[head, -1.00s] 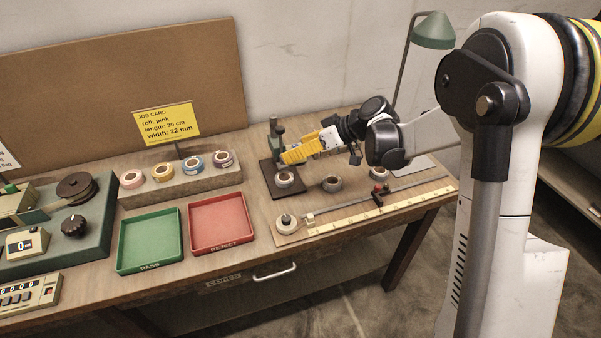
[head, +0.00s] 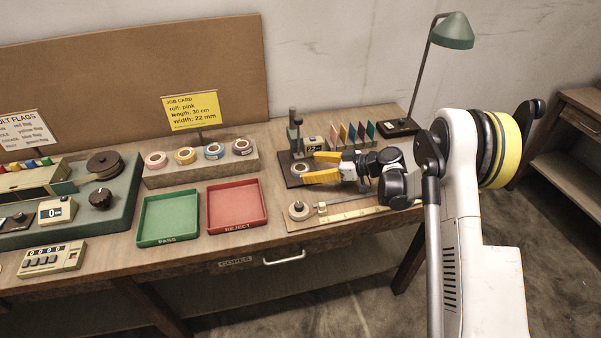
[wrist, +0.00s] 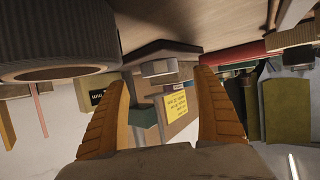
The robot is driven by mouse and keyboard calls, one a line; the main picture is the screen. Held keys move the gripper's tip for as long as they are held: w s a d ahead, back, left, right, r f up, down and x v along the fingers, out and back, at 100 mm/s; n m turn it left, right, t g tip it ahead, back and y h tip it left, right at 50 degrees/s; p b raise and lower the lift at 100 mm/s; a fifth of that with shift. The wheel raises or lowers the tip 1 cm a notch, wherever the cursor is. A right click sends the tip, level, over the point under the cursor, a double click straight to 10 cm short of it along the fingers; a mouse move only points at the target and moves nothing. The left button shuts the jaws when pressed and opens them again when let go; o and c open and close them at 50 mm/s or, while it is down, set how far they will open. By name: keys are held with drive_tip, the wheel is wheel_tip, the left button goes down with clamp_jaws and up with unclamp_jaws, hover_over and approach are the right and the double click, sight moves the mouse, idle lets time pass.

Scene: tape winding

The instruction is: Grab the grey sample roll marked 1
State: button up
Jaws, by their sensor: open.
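No number is readable on either. My gripper (head: 311,167) is open and empty, low over the table, its yellow fingers pointing left toward the roll on the plate. In the wrist view, which is upside down, a large ribbed grey roll (wrist: 60,48) is close at the upper left, outside the fingers. A small pale roll (wrist: 160,68) appears farther off between the fingers (wrist: 160,88).
The red tray (head: 236,205) and green tray (head: 167,217) lie left. A rack of coloured rolls (head: 200,168) stands behind them.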

sight(295, 168)
drive_tip(key=b+x, duration=0.2)
drive_tip(key=x, duration=0.2)
drive_tip(key=shift+w+a+f, duration=0.1)
drive_tip(key=shift+a+f, duration=0.1)
drive_tip(key=shift+f, duration=0.05)
drive_tip(key=shift+r, duration=0.1)
drive_tip(key=c, duration=1)
drive_tip(key=shift+c, duration=0.5)
